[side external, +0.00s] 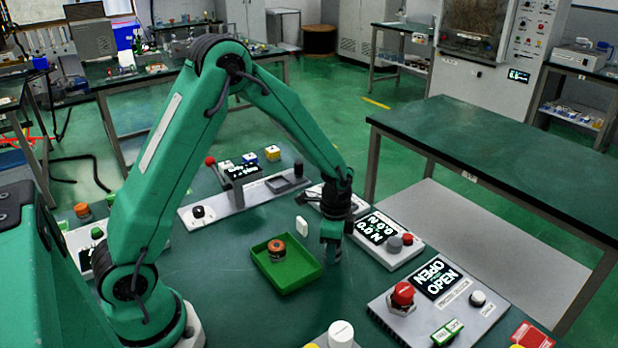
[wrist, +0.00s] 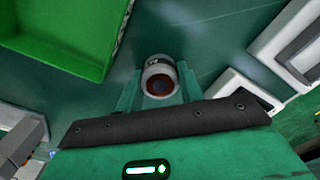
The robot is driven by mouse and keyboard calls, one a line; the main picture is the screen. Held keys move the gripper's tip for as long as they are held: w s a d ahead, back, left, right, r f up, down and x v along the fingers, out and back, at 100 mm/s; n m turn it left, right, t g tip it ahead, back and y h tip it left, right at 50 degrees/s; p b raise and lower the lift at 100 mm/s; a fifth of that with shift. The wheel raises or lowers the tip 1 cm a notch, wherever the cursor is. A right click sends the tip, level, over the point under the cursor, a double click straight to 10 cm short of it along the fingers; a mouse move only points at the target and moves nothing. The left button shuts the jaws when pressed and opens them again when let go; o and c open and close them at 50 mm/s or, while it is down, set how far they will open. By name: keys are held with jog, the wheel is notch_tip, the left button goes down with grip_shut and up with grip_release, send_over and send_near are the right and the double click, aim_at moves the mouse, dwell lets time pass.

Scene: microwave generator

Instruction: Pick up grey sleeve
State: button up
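The grey sleeve (wrist: 158,68), a short pale grey ring with dark marks and a reddish-brown centre, shows in the wrist view. It sits between the two fingers of my gripper (wrist: 160,84), one finger close on each side. Whether the fingers press on it I cannot tell. In the side view my gripper (side external: 331,247) points down, low over the green table, just right of a green tray. The sleeve is not discernible there, apparently hidden by the fingers.
The green tray (side external: 301,283) holds an orange-brown cylinder (side external: 276,247). Panels with displays stand right of my gripper, including one reading OPEN (side external: 438,282). A white knob (side external: 341,333) is in front. Table left of the tray is clear.

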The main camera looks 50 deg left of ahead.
jog(key=shift+r, duration=0.1)
jog(key=shift+r, duration=0.8)
notch_tip(320, 180, up, 2)
jog(key=shift+w+r, duration=0.1)
jog(key=shift+r, duration=0.1)
jog(key=s+d+r, duration=0.6)
jog(key=d, duration=0.4)
jog(key=shift+r, duration=0.4)
jog(key=w+a+r+n, duration=0.4)
jog(key=a+r+n, duration=0.4)
jog(key=a+n, duration=0.2)
jog(key=s+d+f+m, duration=0.4)
jog(key=d+f+m, duration=0.4)
jog(key=d+m, duration=0.2)
